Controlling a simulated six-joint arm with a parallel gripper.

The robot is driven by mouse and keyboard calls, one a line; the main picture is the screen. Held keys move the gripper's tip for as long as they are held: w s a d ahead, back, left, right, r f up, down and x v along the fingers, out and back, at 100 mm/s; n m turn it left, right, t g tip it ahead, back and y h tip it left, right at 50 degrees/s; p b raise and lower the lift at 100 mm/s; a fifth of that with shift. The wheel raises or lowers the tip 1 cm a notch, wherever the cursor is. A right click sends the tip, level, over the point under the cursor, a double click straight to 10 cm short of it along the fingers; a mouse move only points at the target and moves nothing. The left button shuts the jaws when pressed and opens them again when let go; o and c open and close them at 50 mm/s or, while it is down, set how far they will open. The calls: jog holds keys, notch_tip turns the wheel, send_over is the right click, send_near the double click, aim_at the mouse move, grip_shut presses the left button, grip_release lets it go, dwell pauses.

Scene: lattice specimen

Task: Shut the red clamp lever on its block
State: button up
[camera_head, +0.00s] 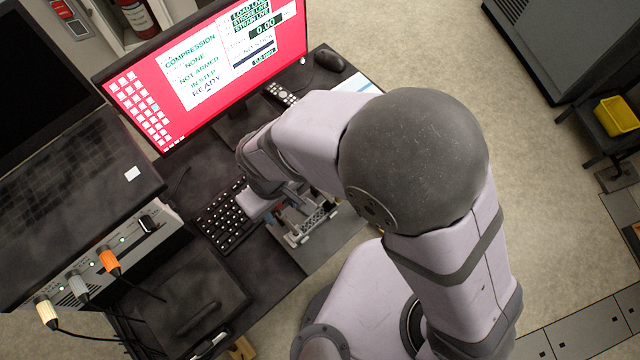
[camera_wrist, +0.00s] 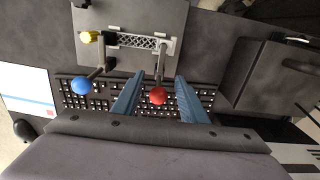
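In the wrist view the red clamp lever ends in a red ball knob (camera_wrist: 157,97). Its metal stem runs up to the block at the right end of a light lattice specimen (camera_wrist: 138,40). My gripper (camera_wrist: 160,77) is open, with its two blue fingers on either side of the stem and knob. Gaps show on both sides of the knob, and I cannot tell whether the fingers are level with it. In the head view the fixture (camera_head: 305,226) shows partly below my arm, which hides the red knob and most of my gripper.
A blue-knobbed lever (camera_wrist: 80,86) stands left of the red one, with a yellow knob (camera_wrist: 88,37) above it. A keyboard (camera_head: 225,218) lies beside the fixture. A monitor (camera_head: 215,65) stands behind, and a laptop (camera_head: 70,170) is on the left.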

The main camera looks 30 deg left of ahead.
aim_at(284, 218)
notch_tip(284, 218, up, 5)
jog(key=p, duration=0.4)
jog(key=shift+r, duration=0.2)
